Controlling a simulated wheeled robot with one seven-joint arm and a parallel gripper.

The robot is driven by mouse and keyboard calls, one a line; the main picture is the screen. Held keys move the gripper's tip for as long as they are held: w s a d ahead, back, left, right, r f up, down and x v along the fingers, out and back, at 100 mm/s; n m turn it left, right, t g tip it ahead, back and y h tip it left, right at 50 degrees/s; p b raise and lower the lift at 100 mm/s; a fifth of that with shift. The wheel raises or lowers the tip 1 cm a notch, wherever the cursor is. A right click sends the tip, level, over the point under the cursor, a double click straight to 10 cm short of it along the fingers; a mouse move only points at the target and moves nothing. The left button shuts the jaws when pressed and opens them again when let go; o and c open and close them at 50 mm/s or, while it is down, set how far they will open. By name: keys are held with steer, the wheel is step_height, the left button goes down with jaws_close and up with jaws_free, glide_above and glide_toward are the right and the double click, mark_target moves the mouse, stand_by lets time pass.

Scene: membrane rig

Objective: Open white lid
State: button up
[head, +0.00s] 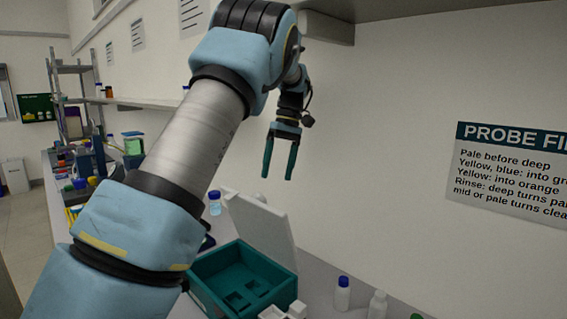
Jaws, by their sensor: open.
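The white lid (262,228) stands raised and tilted at the back edge of a teal box (284,290) on the bench. The box's inside is exposed, with square recesses in its floor. My gripper (277,177) points down with its two teal fingers apart and nothing between them. In the head view it appears above the raised lid, apart from it. My arm hides part of the bench left of the box.
A blue-capped white bottle (342,294) and a plain white bottle (377,305) stand right of the box. A blue-capped clear bottle (214,203) stands behind it. A wall shelf (118,101) and a sign (512,170) are on the wall.

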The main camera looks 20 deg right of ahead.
steer(key=shift+w+d+r, duration=0.55)
steer(key=shift+d+r, duration=0.2)
steer(key=shift+d, duration=0.15)
